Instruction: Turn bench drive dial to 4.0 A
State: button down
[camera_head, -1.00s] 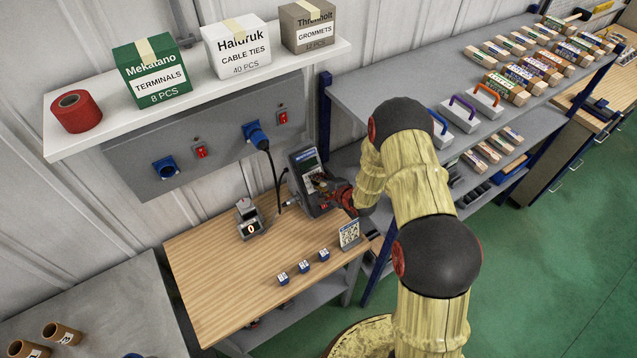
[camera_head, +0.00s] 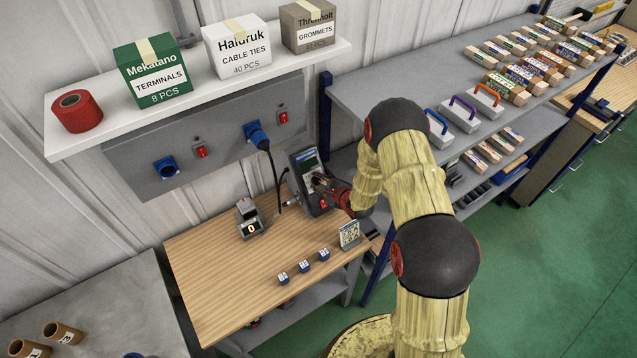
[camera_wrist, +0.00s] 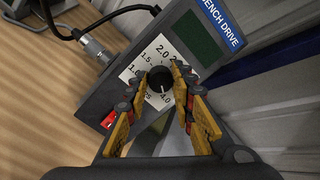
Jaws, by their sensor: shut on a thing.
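The bench drive (camera_head: 308,180) is a dark grey box standing at the back right of the wooden bench. It also shows in the wrist view (camera_wrist: 190,22), with a dark screen and a white scale plate (camera_wrist: 139,68). Its black round dial (camera_wrist: 159,77) sits between my fingertips. Scale marks 1.5, 2.0 and 4.0 can be read; others are partly hidden by my fingers. A white pointer mark on the dial points down towards the 4.0. My gripper (camera_wrist: 161,82) is shut on the dial, a yellow-padded finger on each side. In the head view my gripper (camera_head: 326,186) reaches the drive's front.
A red switch (camera_wrist: 109,121) is on the drive's face beside my left finger. A cable plug (camera_wrist: 96,47) enters its side. A small counter (camera_head: 250,222), several blue-and-white blocks (camera_head: 304,267) and a code card (camera_head: 349,235) stand on the bench (camera_head: 220,290).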

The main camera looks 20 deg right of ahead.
jog(key=shift+f, duration=0.1)
jog(key=c, duration=1.5)
grip_release()
jog(key=shift+c, duration=0.2)
jog(key=shift+o, duration=0.2)
jog(key=v, duration=1.2)
jog(key=shift+w, duration=0.1)
